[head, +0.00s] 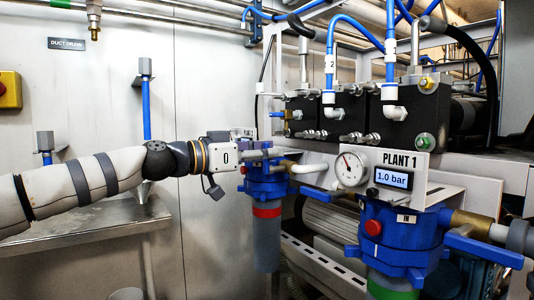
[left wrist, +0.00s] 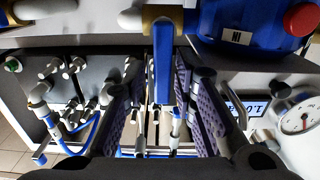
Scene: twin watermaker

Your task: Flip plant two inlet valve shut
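In the left wrist view a long blue valve lever (left wrist: 162,72) runs from a brass fitting (left wrist: 160,14) beside a blue housing (left wrist: 240,22) with an "IN" label. My left gripper (left wrist: 158,68) is open, with its purple-padded fingers on either side of the lever. Gaps show between lever and pads, and I cannot see contact. In the head view my left gripper (head: 252,154) reaches in from the left, just above the rear blue filter housing (head: 266,182) with a red band. The lever is largely hidden there behind the gripper and fittings. My right gripper is not in view.
Plant 1's blue housing (head: 400,240) stands in front at the right, with its own blue lever (head: 484,251), a gauge (head: 351,168) and a 1.0 bar display (head: 392,179). Black pump blocks (head: 415,112) and hoses lie above. A steel bench (head: 95,226) stands left.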

